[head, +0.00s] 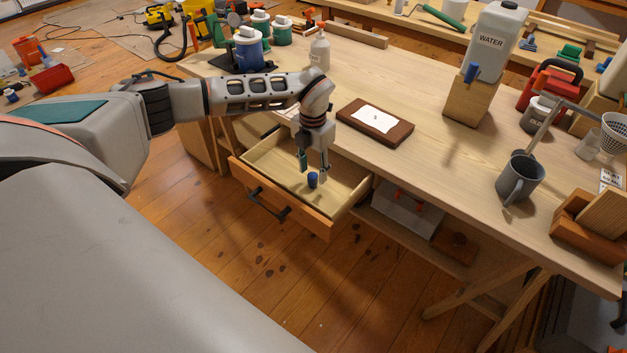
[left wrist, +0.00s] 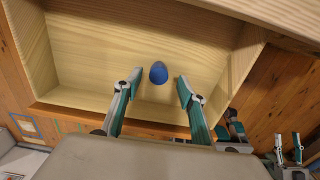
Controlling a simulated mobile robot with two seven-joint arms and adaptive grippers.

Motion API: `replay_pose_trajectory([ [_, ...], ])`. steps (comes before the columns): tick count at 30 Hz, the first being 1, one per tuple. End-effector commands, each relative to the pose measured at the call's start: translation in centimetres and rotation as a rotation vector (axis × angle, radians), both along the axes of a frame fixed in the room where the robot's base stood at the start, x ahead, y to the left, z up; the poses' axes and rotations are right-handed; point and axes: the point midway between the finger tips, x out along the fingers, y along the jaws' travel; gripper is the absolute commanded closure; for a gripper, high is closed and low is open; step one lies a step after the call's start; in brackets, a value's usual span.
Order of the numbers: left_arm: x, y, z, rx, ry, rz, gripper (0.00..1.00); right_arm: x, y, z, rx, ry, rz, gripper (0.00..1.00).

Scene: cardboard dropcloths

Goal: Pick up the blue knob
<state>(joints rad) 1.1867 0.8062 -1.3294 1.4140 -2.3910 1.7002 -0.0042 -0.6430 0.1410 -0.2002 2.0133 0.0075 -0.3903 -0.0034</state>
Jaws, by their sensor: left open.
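The blue knob (head: 312,180) lies inside the open wooden drawer (head: 262,160), which is pulled out from under the workbench. In the left wrist view the knob (left wrist: 158,72) is a small rounded blue piece on the drawer's pale floor. My left gripper (head: 314,176) reaches down into the drawer from above, with its fingers open around the knob's place. In the left wrist view the open fingers (left wrist: 153,82) stand apart on either side of the knob, with a visible gap to it.
On the bench (head: 440,170) are a brown block with a white label (head: 375,122), a water bottle on a wooden block (head: 468,100), a grey mug (head: 521,180) and a blue-white container (head: 248,50).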

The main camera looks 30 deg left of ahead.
Motion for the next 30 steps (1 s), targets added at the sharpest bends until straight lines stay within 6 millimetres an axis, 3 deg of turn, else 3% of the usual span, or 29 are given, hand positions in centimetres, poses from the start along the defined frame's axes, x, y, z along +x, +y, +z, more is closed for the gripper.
replay_pose_trajectory([
  [6, 0.0, 0.2, -3.6, -0.001, 0.006, 0.000, 0.59, 0.6, -0.1, -0.2, -0.006, -0.011, 0.000, 0.60],
  [14, 0.2, 0.2, -3.9, 0.000, 0.001, 0.000, 0.59, 1.7, -0.3, 0.7, -0.008, -0.035, -0.001, 0.60],
  [15, 0.2, 0.2, -3.9, 0.000, 0.001, 0.000, 0.62, 1.7, -0.3, 0.7, -0.009, -0.034, -0.002, 0.60],
  [19, 0.2, 0.2, -3.9, 0.000, 0.001, 0.000, 0.94, 1.4, -0.3, 0.4, -0.009, -0.027, -0.002, 0.60],
  [30, 0.2, 0.2, -3.8, 0.000, 0.001, 0.000, 0.94, 0.9, -0.2, 0.0, -0.008, -0.016, 0.000, 0.60],
])
